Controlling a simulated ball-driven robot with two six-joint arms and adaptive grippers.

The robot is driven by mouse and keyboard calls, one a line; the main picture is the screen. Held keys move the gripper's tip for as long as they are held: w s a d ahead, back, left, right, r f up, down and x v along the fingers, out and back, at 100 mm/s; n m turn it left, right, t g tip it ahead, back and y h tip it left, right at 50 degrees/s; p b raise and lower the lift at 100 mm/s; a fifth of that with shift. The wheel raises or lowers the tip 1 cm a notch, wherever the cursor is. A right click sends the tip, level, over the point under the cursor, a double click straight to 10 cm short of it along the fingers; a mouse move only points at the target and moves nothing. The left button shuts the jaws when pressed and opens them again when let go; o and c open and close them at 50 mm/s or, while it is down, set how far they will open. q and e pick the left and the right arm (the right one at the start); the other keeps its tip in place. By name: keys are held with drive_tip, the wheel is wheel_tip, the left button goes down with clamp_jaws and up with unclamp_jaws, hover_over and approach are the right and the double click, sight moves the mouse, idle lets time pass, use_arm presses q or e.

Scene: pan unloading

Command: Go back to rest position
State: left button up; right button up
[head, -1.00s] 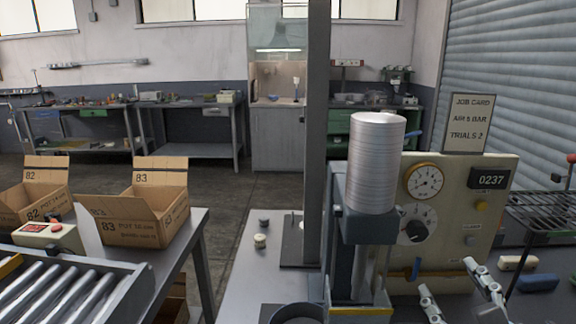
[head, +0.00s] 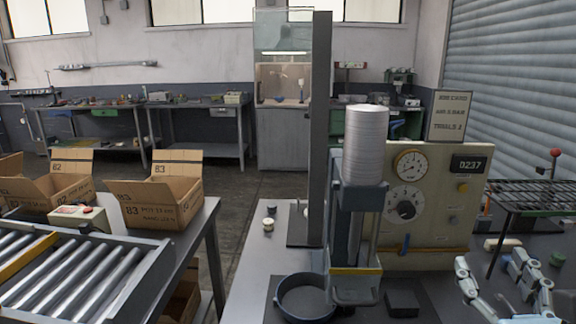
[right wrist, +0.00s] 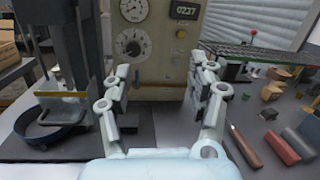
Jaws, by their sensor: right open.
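My right gripper (head: 490,262) is at the lower right of the head view, with its two pale fingers spread and nothing between them. In the right wrist view the gripper (right wrist: 160,75) also shows open, with bare dark mat and the foot of the gauge panel beyond its fingers. It is apart from the press-like stand (head: 355,225) to its left. A round dark blue pan (head: 281,307) sits on the mat at the foot of that stand; the pan's rim also shows in the right wrist view (right wrist: 22,122). My left gripper is not in view.
A ribbed pale cylinder (head: 364,145) tops the stand, before a gauge panel (head: 430,195). A wire rack (head: 535,193) stands at the right. A roller conveyor (head: 75,285) and cardboard boxes (head: 160,205) are at the left. A small dark block (head: 402,303) lies on the mat.

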drive_tip(key=s+d+r+m+g+h, duration=0.1)
drive_tip(key=s+d+r+m+h, duration=0.1)
drive_tip(key=d+m+h, duration=0.3)
drive_tip(key=s+d+r+m+g+h, duration=0.1)
drive_tip(key=s+d+r+m, duration=0.1)
drive_tip(key=m, duration=0.5)
drive_tip(key=s+d+f+m+g, duration=0.6)
drive_tip(key=s+f+m+g, duration=0.15)
drive_tip(key=m, duration=0.95)
drive_tip(key=s+a+f+m+g+y, duration=0.3)
drive_tip(key=s+a+y, duration=0.1)
drive_tip(key=a, duration=0.2)
drive_tip(key=s+a+f+m+g+y, duration=0.3)
drive_tip(key=s+a+y, duration=0.1)
drive_tip(key=a, duration=0.3)
wheel_tip(320, 180, down, 36)
drive_tip(key=s+d+g+b, duration=0.2)
drive_tip(key=b, duration=0.7)
use_arm(q)
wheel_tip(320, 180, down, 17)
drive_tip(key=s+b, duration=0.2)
drive_tip(key=b, duration=0.5)
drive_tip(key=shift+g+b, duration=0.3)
use_arm(e)
drive_tip(key=s+d+f, duration=0.1)
drive_tip(key=s+f, duration=1.7)
drive_tip(key=f, duration=0.5)
drive_tip(key=shift+s+d+g+y, duration=0.15)
drive_tip(key=shift+s+g+y, duration=0.15)
drive_tip(key=shift+g, duration=0.15)
